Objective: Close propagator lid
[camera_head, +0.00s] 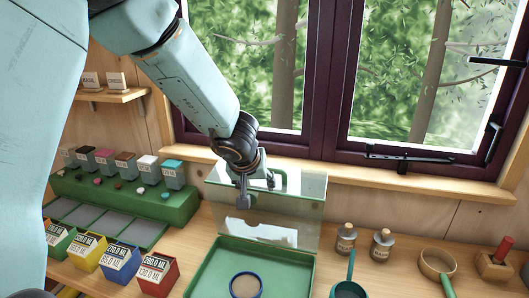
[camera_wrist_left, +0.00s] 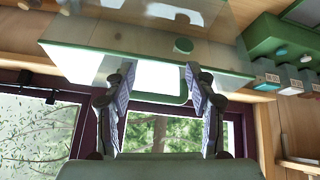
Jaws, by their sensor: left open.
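The propagator has a green tray (camera_head: 212,268) on the bench. Its clear lid (camera_head: 292,226) stands raised at the tray's back, below the window, and also shows in the left wrist view (camera_wrist_left: 100,62). A green handle (camera_head: 282,181) is near the lid's upper edge; it also shows in the left wrist view (camera_wrist_left: 165,99). My left gripper (camera_head: 257,188) is open at that upper edge, pointing down. In the left wrist view its fingers (camera_wrist_left: 160,78) stand apart, with the handle seen between them. I cannot tell whether they touch it. My right gripper is out of view.
A blue-rimmed round sieve-like item (camera_head: 246,285) is in the tray. Two bottles (camera_head: 345,239) stand to the right, near a teal-handled tool (camera_head: 350,272) and a wooden ring (camera_head: 436,264). Seed boxes (camera_head: 157,275) and a green rack (camera_head: 120,205) are left. The window sill (camera_head: 340,172) is close behind.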

